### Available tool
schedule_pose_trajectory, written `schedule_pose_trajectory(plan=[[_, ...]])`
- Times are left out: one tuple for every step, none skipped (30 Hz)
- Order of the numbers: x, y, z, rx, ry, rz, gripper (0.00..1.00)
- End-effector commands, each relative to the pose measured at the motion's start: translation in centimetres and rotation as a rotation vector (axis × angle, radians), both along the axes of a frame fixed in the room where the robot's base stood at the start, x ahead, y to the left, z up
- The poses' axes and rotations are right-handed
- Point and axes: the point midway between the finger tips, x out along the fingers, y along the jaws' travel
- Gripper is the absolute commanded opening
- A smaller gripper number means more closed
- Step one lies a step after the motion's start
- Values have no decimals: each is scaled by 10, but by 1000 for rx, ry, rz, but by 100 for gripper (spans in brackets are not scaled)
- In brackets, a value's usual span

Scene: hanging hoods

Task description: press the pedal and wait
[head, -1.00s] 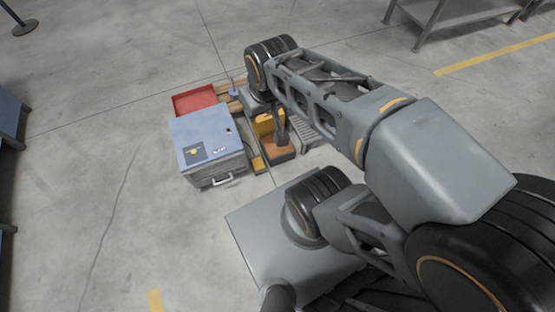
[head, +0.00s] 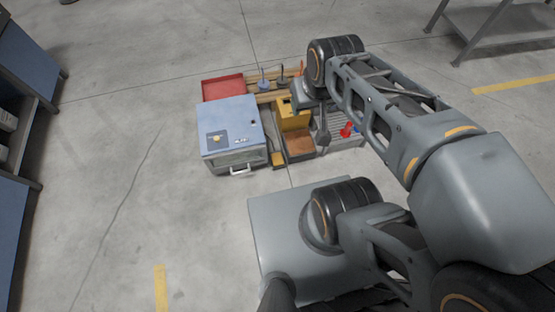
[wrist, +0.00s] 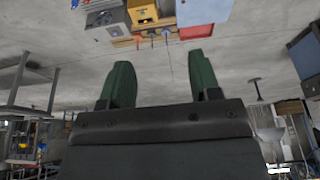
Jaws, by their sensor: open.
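A small flat yellow pedal-like plate (head: 278,159) lies low on the floor at the right side of the blue box (head: 229,124). Right of it a yellow block (head: 293,115) stands behind an orange-brown pad (head: 300,145) in a dark frame; I cannot tell for sure which part is the pedal. In the wrist view my gripper (wrist: 162,86) shows two green fingers apart with nothing between them. The yellow block (wrist: 143,12) shows upside down beyond them, apart from the fingers. In the head view my arm hangs over this group and hides the fingertips.
A red tray (head: 228,88) and a wooden rack (head: 268,97) with upright rods are behind. A grey ribbed surface (head: 345,143) with a red item (head: 346,130) is at the right. Shelving (head: 18,80) is at the left. The floor between is clear.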

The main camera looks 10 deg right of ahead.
Motion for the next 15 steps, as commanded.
schedule_pose_trajectory(plan=[[0,0,0,0,0,0,52],[0,0,0,0,0,0,49],[0,0,0,0,0,0,45],[0,0,0,0,0,0,43],[0,0,0,0,0,0,40],[0,0,0,0,0,0,36],[0,0,0,0,0,0,33],[0,0,0,0,0,0,30],[0,0,0,0,0,0,26],[0,0,0,0,0,0,23],[0,0,0,0,0,0,20],[0,0,0,0,0,0,17],[0,0,0,0,0,0,14],[0,0,0,0,0,0,11],[0,0,0,0,0,0,7]])
